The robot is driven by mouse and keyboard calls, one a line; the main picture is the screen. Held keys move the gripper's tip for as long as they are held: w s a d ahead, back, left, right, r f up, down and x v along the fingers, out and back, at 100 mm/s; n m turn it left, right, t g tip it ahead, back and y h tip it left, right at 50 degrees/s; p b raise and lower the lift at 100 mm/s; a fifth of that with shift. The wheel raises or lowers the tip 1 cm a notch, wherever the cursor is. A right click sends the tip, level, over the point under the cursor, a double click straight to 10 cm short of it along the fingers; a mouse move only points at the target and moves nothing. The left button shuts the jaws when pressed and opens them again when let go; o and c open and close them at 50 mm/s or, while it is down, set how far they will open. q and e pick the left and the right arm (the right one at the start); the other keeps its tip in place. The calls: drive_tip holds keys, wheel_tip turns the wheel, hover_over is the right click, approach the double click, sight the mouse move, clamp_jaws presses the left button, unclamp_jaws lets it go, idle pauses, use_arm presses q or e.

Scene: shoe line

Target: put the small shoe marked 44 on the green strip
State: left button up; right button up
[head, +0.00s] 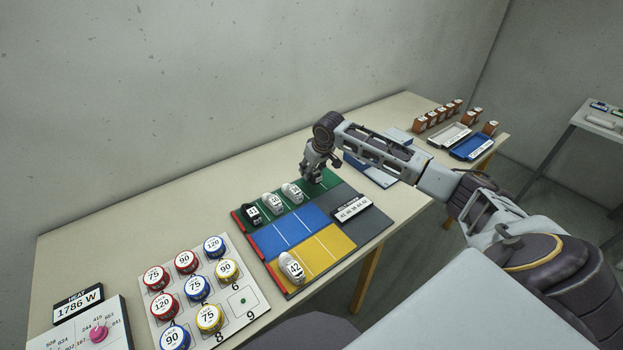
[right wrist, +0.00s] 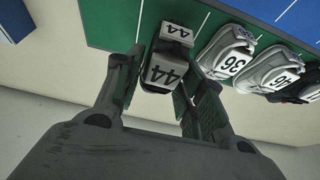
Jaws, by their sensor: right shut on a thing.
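In the head view the gripper mostly hides this shoe. I cannot tell whether it touches the strip. My left gripper is not in view.
The board also has a blue strip (head: 283,232) and a yellow strip (head: 325,248), with a white shoe marked 42 (head: 291,266) on yellow. A small sign (head: 352,208) stands on its grey part. A panel of round tokens (head: 243,301) lies to the left.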

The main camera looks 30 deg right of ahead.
drive_tip(key=shift+f, duration=2.25)
drive_tip(key=o, duration=1)
drive_tip(key=shift+f, duration=0.1)
drive_tip(key=shift+v, duration=6.1)
